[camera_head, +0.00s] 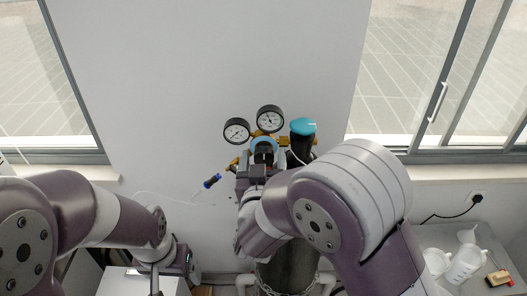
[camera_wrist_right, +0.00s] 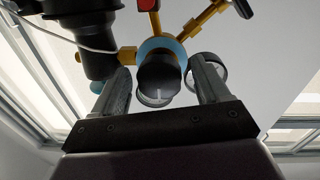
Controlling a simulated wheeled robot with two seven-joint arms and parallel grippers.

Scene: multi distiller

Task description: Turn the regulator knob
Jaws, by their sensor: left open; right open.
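The regulator's black knob (camera_wrist_right: 157,76) with a pale mark shows in the right wrist view, in front of a light-blue ring. My right gripper (camera_wrist_right: 160,68) is open, with one finger on each side of the knob. I cannot tell whether either finger touches it. In the head view the knob (camera_head: 263,149) sits below two round gauges (camera_head: 269,119), and my right gripper (camera_head: 259,171) is close below it, partly hidden by its own arm. My left gripper (camera_head: 158,276) is low at the left, open and away from the regulator.
A black cylinder with a blue cap (camera_head: 302,128) stands right beside the regulator. White jugs (camera_head: 465,264) stand on a grey surface at the lower right. The wall above is clear.

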